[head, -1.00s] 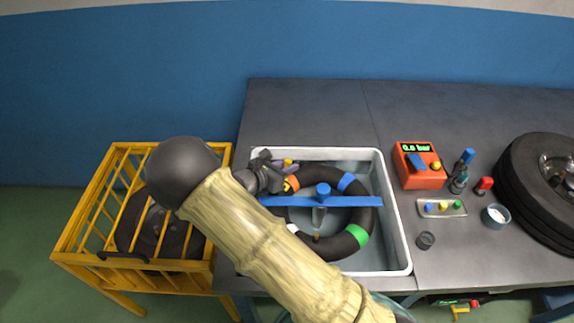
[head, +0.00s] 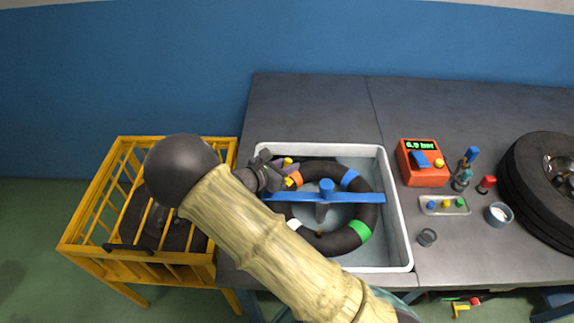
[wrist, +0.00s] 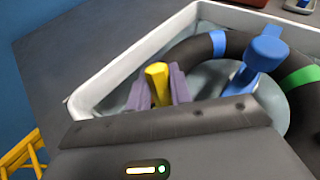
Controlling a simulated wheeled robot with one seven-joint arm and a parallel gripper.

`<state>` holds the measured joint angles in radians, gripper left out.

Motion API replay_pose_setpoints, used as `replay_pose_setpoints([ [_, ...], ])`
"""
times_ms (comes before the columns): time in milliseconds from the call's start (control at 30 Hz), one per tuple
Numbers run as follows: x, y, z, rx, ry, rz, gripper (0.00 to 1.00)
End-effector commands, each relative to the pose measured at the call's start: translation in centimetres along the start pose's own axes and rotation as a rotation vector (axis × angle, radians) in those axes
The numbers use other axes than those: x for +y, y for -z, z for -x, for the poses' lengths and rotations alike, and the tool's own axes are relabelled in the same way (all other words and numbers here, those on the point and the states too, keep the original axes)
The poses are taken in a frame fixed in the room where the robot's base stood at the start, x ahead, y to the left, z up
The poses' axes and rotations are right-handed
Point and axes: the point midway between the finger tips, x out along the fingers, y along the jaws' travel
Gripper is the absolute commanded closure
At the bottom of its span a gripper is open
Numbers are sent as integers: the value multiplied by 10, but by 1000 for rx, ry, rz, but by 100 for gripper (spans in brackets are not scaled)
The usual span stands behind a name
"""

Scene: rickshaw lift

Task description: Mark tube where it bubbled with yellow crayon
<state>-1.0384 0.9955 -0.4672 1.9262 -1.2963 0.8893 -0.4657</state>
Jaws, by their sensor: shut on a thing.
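The black tube (head: 333,241) lies in a white-rimmed basin (head: 398,215) of water, with orange, blue, green and white bands. A blue bar (head: 345,197) with a knob crosses over it. My gripper (head: 284,166) is over the basin's upper left part, beside the orange band. Its purple fingers (wrist: 157,92) are shut on the yellow crayon (wrist: 157,82), which sticks up between them in the wrist view. The crayon's lower end is hidden there by the gripper body, so I cannot tell whether it touches the tube. No bubbles are visible.
Right of the basin are an orange gauge box (head: 424,163), a small tray (head: 457,210) with coloured pieces, cups, small bottles and a large tyre (head: 540,180). A yellow cage (head: 95,215) stands left of the bench. The bench behind the basin is clear.

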Motion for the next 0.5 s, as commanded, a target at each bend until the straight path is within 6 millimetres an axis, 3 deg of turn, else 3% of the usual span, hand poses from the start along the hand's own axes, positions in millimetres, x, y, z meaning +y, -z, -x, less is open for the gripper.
replay_pose_setpoints([
  [500,2,-3,-9,0,1,0,100],
])
